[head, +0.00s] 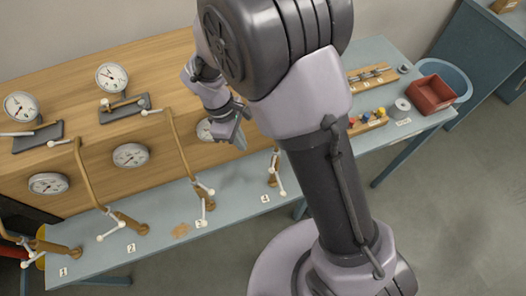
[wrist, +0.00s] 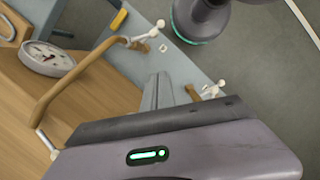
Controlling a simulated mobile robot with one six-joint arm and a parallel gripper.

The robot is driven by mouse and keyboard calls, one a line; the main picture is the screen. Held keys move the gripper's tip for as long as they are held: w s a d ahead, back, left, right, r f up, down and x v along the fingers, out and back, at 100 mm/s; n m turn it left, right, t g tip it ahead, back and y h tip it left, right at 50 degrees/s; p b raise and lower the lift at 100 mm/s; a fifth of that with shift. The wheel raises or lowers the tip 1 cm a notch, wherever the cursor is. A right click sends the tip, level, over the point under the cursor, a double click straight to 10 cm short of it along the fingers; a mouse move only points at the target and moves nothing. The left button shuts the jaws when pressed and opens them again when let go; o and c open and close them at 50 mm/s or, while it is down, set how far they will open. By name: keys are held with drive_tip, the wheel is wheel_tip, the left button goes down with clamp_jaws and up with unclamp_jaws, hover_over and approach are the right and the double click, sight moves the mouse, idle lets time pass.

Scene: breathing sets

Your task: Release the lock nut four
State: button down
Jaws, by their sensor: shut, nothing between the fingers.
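Station four, marked by the label 4 (head: 264,198), is at the bench's front edge in the head view. It has a wooden fitting (head: 273,171) with white ball-ended levers (head: 281,192) on it. I cannot tell which white part is the lock nut. My gripper (head: 239,141) is shut and empty, up and left of this fitting and apart from it. My arm hides part of the area to its right. In the wrist view my gripper's fingers (wrist: 160,91) point at the bench, with a white-levered fitting (wrist: 211,91) just to their right.
Similar fittings with curved pipes (head: 178,143) and white levers stand to the left. Gauges (head: 131,155) are on the wooden panel behind. A red bin (head: 431,94) and several small parts on a wooden block (head: 368,122) are at the right. The floor in front is clear.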

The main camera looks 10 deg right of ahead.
sight(272, 170)
drive_tip(key=s+d+f+b, duration=0.2)
drive_tip(key=d+f+b, duration=0.2)
drive_tip(key=f, duration=0.6)
drive_tip(key=shift+d+f, duration=0.25)
drive_tip(key=shift+d, duration=0.7)
drive_tip(key=shift+s+d, duration=0.1)
